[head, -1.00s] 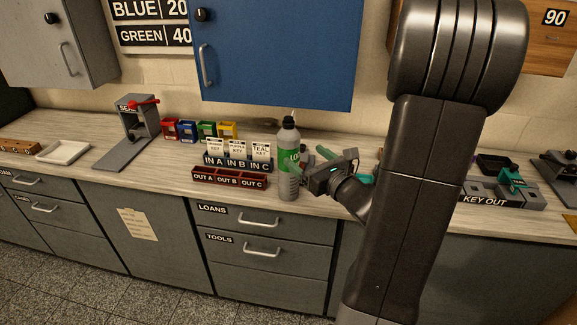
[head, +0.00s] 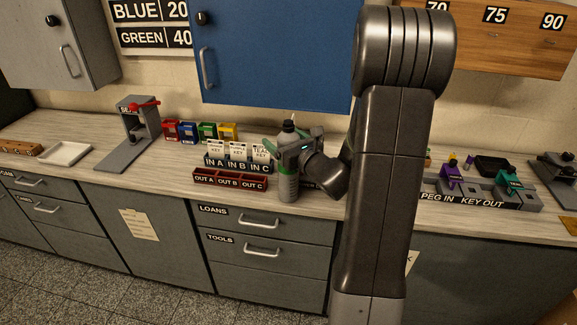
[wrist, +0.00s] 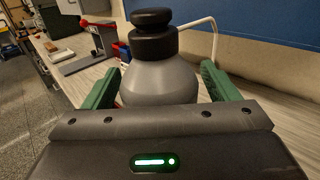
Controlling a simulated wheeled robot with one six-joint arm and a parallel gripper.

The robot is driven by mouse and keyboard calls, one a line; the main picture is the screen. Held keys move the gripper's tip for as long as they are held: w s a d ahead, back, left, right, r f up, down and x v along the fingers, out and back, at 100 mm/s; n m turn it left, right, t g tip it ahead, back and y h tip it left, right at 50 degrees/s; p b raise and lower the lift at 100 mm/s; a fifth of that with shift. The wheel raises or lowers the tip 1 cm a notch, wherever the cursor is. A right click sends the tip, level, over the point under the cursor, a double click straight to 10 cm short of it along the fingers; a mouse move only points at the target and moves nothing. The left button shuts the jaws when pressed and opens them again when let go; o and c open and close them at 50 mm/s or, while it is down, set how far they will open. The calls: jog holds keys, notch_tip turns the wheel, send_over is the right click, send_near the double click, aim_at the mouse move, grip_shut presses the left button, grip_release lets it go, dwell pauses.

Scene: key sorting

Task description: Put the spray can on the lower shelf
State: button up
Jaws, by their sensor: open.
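The spray can (head: 288,188) stands upright on the counter, right of the red OUT tray. It is grey with a green band and a black cap, and my gripper hides part of its upper body in the head view. In the wrist view the can (wrist: 152,82) stands between the two green fingers of my gripper (wrist: 157,88), one on each side. My gripper (head: 283,147) is open around the can. I cannot tell whether a finger touches it. No lower shelf can be made out in these frames.
The OUT tray (head: 217,184) and the IN card rack (head: 211,162) stand close to the left of the can. A blue wall cabinet (head: 275,60) hangs above. A PEG IN and KEY OUT rack (head: 470,201) stands to the right. Loans and tools drawers (head: 262,250) are below.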

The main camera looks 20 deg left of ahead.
grip_shut()
